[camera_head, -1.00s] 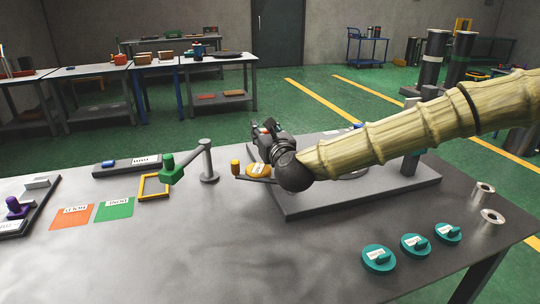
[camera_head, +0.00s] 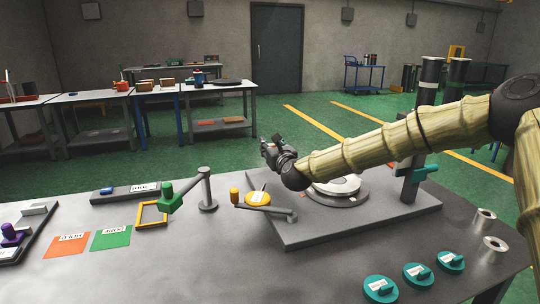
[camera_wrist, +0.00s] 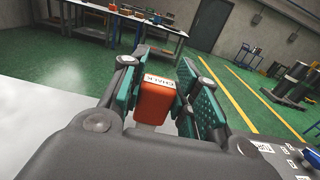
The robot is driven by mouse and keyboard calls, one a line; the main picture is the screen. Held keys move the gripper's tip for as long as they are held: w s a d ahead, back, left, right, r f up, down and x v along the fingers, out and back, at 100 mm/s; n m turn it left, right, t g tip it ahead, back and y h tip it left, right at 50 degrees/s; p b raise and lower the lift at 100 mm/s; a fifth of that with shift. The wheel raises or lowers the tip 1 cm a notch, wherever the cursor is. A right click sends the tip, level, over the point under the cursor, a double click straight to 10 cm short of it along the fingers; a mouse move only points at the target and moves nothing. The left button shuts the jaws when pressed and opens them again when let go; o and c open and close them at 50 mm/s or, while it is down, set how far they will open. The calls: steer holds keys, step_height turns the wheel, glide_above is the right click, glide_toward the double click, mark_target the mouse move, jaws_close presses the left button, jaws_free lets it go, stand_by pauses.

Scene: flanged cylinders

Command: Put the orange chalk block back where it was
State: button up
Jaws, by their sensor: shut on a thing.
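The orange chalk block (camera_wrist: 155,100), with a white label on its top end, is between the two green-padded fingers of my gripper (camera_wrist: 160,98) in the wrist view. My gripper is shut on it. In the head view my gripper (camera_head: 268,150) is raised above the back edge of the grey bench, behind the yellow disc (camera_head: 258,198). The block cannot be made out clearly there. A long dark tray (camera_head: 122,193) with a blue block (camera_head: 107,190) and a white label lies at the bench's back left.
A round turntable (camera_head: 338,188) on a grey plate is under my arm. A lamp-like post with a green head (camera_head: 166,196) stands left of centre. A yellow frame (camera_head: 151,215), orange and green cards (camera_head: 110,238), and teal knobs (camera_head: 418,275) lie on the bench. The front middle is clear.

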steer(key=shift+w+f, duration=0.1)
steer(key=shift+w, duration=0.25)
steer(key=shift+f, duration=1.6)
steer(key=shift+f, duration=0.2)
steer(key=o, duration=1)
steer(key=shift+r, duration=0.1)
steer(key=shift+r, duration=0.15)
steer(key=v, duration=1.2)
steer(key=shift+d, duration=0.1)
